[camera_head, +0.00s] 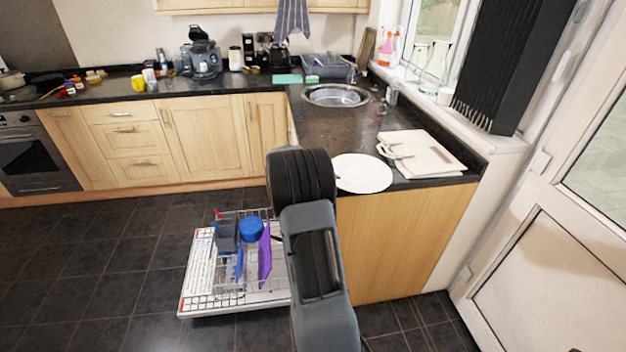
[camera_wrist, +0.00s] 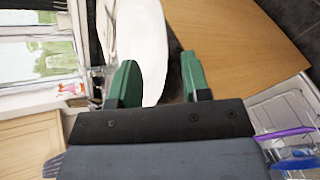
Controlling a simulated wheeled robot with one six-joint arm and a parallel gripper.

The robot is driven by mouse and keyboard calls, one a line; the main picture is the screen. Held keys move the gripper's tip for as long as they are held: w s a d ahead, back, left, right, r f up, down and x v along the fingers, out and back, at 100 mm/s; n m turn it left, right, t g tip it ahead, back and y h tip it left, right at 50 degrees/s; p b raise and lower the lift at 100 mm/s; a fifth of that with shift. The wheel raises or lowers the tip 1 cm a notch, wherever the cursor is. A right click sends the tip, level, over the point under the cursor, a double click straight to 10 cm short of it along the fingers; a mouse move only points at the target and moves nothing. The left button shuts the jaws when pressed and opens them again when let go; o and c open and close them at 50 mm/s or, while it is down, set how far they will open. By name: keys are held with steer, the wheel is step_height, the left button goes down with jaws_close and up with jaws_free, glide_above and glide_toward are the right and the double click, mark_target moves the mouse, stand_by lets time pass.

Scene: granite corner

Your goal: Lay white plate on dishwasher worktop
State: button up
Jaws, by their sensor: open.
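The white plate (camera_head: 362,173) lies flat on the dark worktop (camera_head: 345,133) at its front edge, above the wooden end panel. My arm hides a little of its left side in the head view. In the wrist view the plate (camera_wrist: 140,40) shows large, beyond and partly between the fingers. My gripper (camera_wrist: 157,64) is open, with its two green fingers apart and nothing clamped between them. The left finger overlaps the plate in the picture; I cannot tell whether it touches. In the head view my arm hides the fingers.
A pulled-out dishwasher rack (camera_head: 200,275) holds blue and purple items low on the left. White boards (camera_head: 425,153) lie right of the plate. The sink (camera_head: 336,96) is behind. A window and a white door (camera_head: 560,230) stand at right. Dark floor is clear at left.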

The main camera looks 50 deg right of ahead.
mark_target(353, 190)
steer(key=x, duration=0.7)
steer(key=shift+d+p, duration=0.15)
steer(key=shift+p, duration=0.25)
steer(key=shift+s, duration=0.1)
jaws_close()
